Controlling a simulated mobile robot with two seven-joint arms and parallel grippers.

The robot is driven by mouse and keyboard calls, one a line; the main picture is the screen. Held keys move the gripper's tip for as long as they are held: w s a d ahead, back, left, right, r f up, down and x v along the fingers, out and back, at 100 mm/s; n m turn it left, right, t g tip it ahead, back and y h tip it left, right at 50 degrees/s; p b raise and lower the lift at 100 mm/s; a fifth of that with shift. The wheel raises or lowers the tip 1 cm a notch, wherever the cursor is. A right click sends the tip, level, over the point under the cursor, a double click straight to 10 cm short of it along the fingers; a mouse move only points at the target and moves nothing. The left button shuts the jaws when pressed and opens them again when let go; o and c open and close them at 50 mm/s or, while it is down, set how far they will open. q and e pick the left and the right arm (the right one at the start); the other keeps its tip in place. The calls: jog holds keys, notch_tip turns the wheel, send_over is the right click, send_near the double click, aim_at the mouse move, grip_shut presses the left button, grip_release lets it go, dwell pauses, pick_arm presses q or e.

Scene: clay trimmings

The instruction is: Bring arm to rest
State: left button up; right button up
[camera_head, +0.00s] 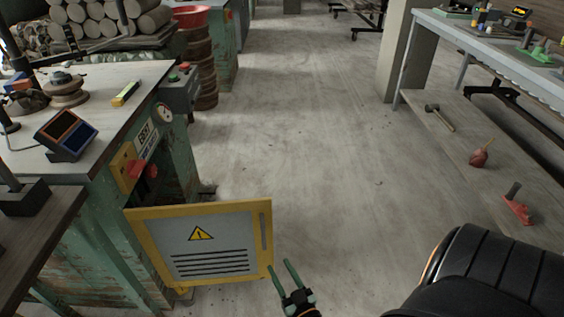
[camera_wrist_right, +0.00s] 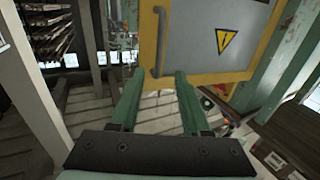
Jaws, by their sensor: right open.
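My right gripper (camera_head: 285,277) is in the lower middle of the head view, with its two green fingers apart and nothing between them. It is just right of an open yellow-framed cabinet door (camera_head: 222,212) with a warning triangle and vent slots. In the right wrist view the gripper (camera_wrist_right: 155,85) is open, with the door (camera_wrist_right: 200,50) and its vertical handle (camera_wrist_right: 160,42) beyond the fingertips. The fingers appear apart from the handle. My black right arm fills the lower right of the head view. My left gripper is out of view.
The door hangs off a green machine cabinet (camera_head: 90,250) with a red switch (camera_head: 140,170). A workbench (camera_head: 480,40) stands at the right, with a hammer (camera_head: 438,117) and red tools on its lower shelf. The concrete floor (camera_head: 310,130) between is clear.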

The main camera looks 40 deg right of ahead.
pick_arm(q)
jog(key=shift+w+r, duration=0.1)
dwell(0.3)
pick_arm(e)
jog(key=shift+w, duration=0.1)
jog(key=a+r+n+t+y, duration=0.1)
jog(key=a+r+n+y, duration=0.4)
jog(key=r, duration=0.6)
jog(key=s+a+r+n+t+y, duration=0.1)
jog(key=a+r+n+y, duration=0.15)
jog(key=a+r, duration=0.65)
jog(key=a+r+n+t+y, duration=0.15)
jog(key=a+r+y, duration=0.3)
jog(key=r, duration=0.85)
pick_arm(q)
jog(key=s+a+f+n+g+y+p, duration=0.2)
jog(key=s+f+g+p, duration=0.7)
jog(key=p, duration=1.4)
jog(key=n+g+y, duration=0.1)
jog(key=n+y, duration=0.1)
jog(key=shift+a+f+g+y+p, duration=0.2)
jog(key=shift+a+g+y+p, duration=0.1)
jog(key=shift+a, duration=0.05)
pick_arm(e)
jog(key=s+d+f+m+g+h, duration=0.3)
jog(key=s+f+g, duration=0.5)
jog(key=g, duration=0.3)
jog(key=shift+s+f+m+h, duration=0.35)
jog(key=shift+f+h, duration=0.2)
jog(key=shift+h, duration=0.25)
